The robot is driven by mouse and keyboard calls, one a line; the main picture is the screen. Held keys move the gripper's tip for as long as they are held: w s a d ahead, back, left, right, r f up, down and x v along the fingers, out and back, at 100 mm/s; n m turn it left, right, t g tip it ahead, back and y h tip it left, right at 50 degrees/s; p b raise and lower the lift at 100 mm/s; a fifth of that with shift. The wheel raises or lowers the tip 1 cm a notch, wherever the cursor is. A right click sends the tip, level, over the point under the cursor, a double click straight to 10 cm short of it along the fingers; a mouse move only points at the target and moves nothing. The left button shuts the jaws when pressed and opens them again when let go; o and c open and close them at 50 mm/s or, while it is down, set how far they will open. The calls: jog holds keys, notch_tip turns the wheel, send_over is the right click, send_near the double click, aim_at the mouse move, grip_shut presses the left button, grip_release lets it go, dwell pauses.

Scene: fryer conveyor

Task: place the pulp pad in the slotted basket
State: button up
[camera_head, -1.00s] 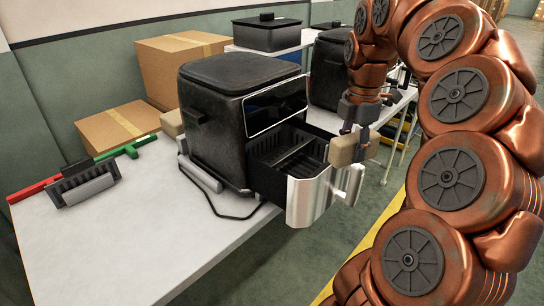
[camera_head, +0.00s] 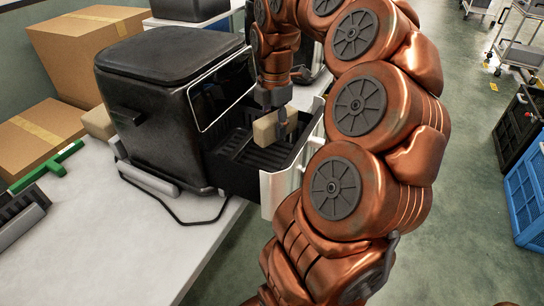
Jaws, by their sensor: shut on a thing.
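The pulp pad (camera_head: 266,131) is a small tan block. My gripper (camera_head: 279,122) is shut on it and holds it over the open drawer of the black fryer (camera_head: 160,85). The slotted basket (camera_head: 238,144) is the dark drawer, pulled out, with a ribbed inside and a silver front panel (camera_head: 274,192). The pad appears above the basket's inside; whether it touches the bottom cannot be told. My arm hides part of the basket's right side and front.
A white table (camera_head: 95,240) carries the fryer, with a black cable beside it. Cardboard boxes (camera_head: 75,50) stand behind. A green-handled tool (camera_head: 48,167) and a dark slotted piece (camera_head: 20,215) lie at left. A blue crate (camera_head: 528,195) and carts stand on the floor at right.

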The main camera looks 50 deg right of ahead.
aim_at(274, 169)
jog(key=shift+f+p, duration=0.6)
jog(key=shift+f, duration=5)
jog(key=shift+f, duration=0.2)
jog(key=o, duration=1.1)
jog(key=shift+r, duration=0.15)
notch_tip(274, 169, up, 12)
jog(key=shift+r+b, duration=0.1)
jog(key=shift+b, duration=0.7)
